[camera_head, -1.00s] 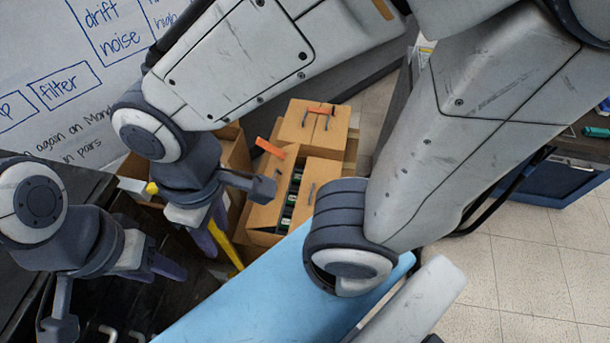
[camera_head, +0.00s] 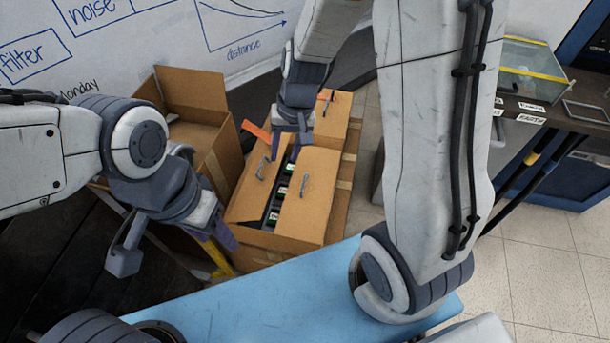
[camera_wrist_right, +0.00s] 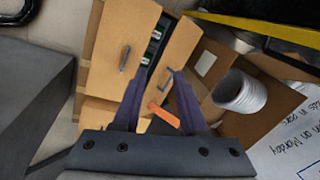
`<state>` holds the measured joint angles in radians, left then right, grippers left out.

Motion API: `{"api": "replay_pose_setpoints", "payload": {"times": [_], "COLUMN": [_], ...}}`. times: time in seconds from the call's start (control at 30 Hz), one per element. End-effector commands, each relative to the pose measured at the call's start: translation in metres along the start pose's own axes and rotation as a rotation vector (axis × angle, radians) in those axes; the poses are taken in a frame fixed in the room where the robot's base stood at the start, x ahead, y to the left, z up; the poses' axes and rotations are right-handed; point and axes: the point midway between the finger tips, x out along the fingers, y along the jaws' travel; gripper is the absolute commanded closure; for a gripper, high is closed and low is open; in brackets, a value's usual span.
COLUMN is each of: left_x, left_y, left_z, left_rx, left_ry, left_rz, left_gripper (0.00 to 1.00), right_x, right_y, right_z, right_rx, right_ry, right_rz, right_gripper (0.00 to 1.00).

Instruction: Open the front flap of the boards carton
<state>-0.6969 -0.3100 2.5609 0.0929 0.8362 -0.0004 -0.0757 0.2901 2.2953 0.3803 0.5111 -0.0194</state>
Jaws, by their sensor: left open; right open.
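A brown carton (camera_head: 297,238) stands mid-view in the head view. Its left flap (camera_head: 252,190) and right flap (camera_head: 310,195) each carry a grey handle. Dark items with green-and-white labels show in the gap between them. It also shows in the right wrist view (camera_wrist_right: 103,48). I cannot tell which flap is the front one. My right gripper (camera_head: 292,140) is open and empty above the carton's far end; its fingers straddle part of the carton in the right wrist view (camera_wrist_right: 159,82). My left gripper (camera_head: 222,240) is open and empty, left of the carton's near corner.
An open carton (camera_head: 225,165) stands to the left; a white coiled roll (camera_wrist_right: 240,92) shows inside it in the right wrist view. Another closed carton (camera_head: 335,112) is behind. An orange strip (camera_head: 257,131) sticks up between cartons. A blue surface (camera_head: 270,298) lies in front.

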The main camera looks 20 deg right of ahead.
Motion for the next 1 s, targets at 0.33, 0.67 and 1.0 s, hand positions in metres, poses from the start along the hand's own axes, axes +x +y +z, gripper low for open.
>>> {"api": "replay_pose_setpoints", "payload": {"times": [0.33, 0.67, 1.0], "left_x": [0.051, 0.075, 0.091], "left_y": [-0.004, -0.005, -0.007], "left_z": [0.002, 0.004, 0.004], "left_rx": [0.0, 0.0, 0.0], "left_ry": [0.001, 0.001, 0.001], "left_rz": [0.0, 0.0, 0.0], "left_gripper": [0.5, 0.5, 0.5], "right_x": [0.099, 0.156, 0.194], "right_y": [0.096, 0.098, 0.097], "right_z": [-0.06, -0.062, -0.064], "right_rx": [0.357, 0.357, 0.355], "right_ry": [0.054, 0.053, 0.054], "right_rz": [0.004, 0.005, 0.004], "right_gripper": [0.58, 0.58, 0.58]}}
